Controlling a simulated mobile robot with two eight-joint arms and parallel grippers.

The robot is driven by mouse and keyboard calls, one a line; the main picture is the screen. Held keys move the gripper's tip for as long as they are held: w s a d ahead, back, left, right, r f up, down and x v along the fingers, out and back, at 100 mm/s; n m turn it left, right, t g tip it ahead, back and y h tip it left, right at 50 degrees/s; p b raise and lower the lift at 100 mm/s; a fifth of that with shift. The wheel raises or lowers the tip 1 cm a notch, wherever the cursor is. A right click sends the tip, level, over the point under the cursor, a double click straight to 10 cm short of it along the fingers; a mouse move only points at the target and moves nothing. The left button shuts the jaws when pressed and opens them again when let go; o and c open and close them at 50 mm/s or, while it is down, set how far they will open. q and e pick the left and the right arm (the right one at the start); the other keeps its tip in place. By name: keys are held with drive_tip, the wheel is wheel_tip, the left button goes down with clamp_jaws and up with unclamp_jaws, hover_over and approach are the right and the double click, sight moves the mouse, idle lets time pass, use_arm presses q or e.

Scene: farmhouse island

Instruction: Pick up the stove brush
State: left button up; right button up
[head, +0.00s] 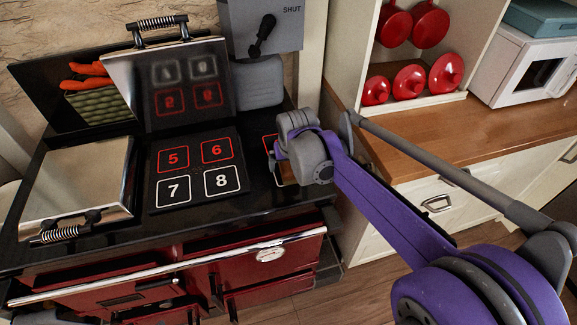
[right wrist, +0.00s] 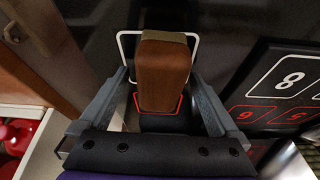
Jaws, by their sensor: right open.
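The stove brush (right wrist: 163,72) shows in the right wrist view as a brown wooden block with a paler end, standing over a marked square on the black stove top. My right gripper (right wrist: 158,84) is open, with one grey finger on each side of the wood. I cannot tell whether either finger touches it. In the head view my right gripper (head: 292,150) is over the right end of the stove, and its wrist and arm mostly hide the brush there. My left gripper is not in view.
The black stove top (head: 143,225) has numbered squares, a raised lid (head: 170,85) and a closed lid (head: 80,180). A grey box marked SHUT (head: 250,25) stands behind. A wooden counter (head: 440,135) with red pans (head: 410,80) lies to the right.

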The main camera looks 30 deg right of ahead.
drive_tip(key=c, duration=1.5)
drive_tip(key=shift+c, duration=0.2)
drive_tip(key=shift+r, duration=0.1)
wheel_tip(320, 180, up, 10)
drive_tip(key=shift+f+p, duration=0.1)
drive_tip(key=shift+p, duration=0.3)
drive_tip(key=o, duration=0.9)
drive_tip(key=c, duration=0.6)
drive_tip(key=shift+c, duration=0.2)
